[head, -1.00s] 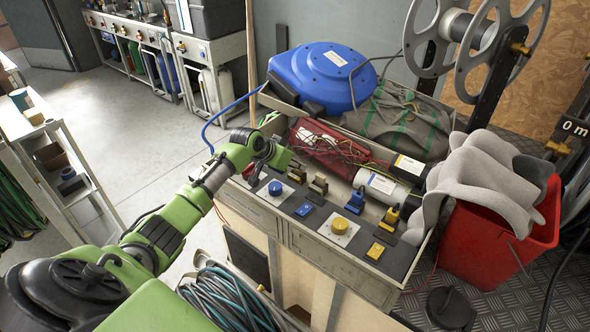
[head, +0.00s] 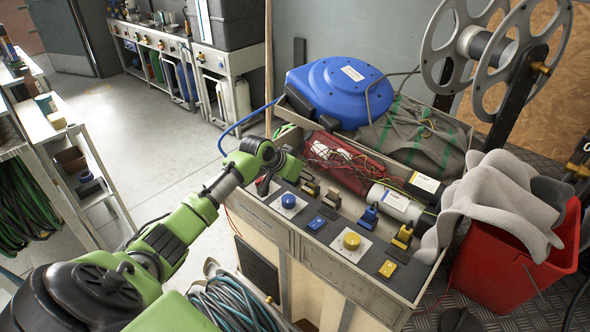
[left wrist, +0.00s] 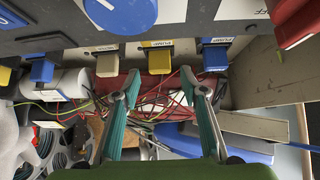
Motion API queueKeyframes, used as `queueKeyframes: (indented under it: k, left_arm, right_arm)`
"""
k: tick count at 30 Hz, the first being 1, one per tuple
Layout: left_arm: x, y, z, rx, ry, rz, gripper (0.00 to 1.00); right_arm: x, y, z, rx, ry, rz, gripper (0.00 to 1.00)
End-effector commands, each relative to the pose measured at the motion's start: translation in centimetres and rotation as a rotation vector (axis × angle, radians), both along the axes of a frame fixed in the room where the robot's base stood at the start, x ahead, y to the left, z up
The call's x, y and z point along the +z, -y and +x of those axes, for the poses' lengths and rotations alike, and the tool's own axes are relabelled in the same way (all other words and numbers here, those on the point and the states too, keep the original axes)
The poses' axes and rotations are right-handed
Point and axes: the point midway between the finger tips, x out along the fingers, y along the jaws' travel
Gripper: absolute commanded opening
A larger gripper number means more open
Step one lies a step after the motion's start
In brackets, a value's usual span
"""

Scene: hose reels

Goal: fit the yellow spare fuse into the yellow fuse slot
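A yellow block (head: 403,236) stands upright at the right end of the panel's back row. I cannot tell which is the spare fuse or slot. My left gripper (head: 278,180) hangs over the left end of the panel. In the left wrist view my left gripper (left wrist: 160,76) has its teal fingers apart and nothing between them. Beyond the tips is a yellowish block (left wrist: 159,60) under a yellow label, with a blue block (left wrist: 215,57) beside it. My right gripper is not in view.
The panel also carries a blue knob (head: 289,200), a yellow knob (head: 352,240) and a blue upright block (head: 368,216). Behind lie a red tray with loose wires (head: 345,165), a white cylinder (head: 395,203) and a blue hose reel (head: 335,90). A red bin (head: 510,265) stands at right.

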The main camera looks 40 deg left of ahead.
Motion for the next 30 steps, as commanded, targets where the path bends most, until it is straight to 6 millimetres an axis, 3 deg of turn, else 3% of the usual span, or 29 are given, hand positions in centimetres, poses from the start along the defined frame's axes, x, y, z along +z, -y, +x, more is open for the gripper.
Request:
queueKeyframes:
  k: [9,15,30]
  left_arm:
    - [4.6,-0.7,-4.3,-0.001,0.001,0.005,0.40]
    - [6.5,-0.9,-6.1,-0.001,-0.001,0.002,0.40]
    - [7.1,-0.9,-6.7,-0.001,0.000,0.001,0.40]
  right_arm:
    - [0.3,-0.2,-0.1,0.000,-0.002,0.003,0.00]
    - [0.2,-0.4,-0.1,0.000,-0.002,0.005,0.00]
    - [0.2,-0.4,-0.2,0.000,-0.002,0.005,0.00]
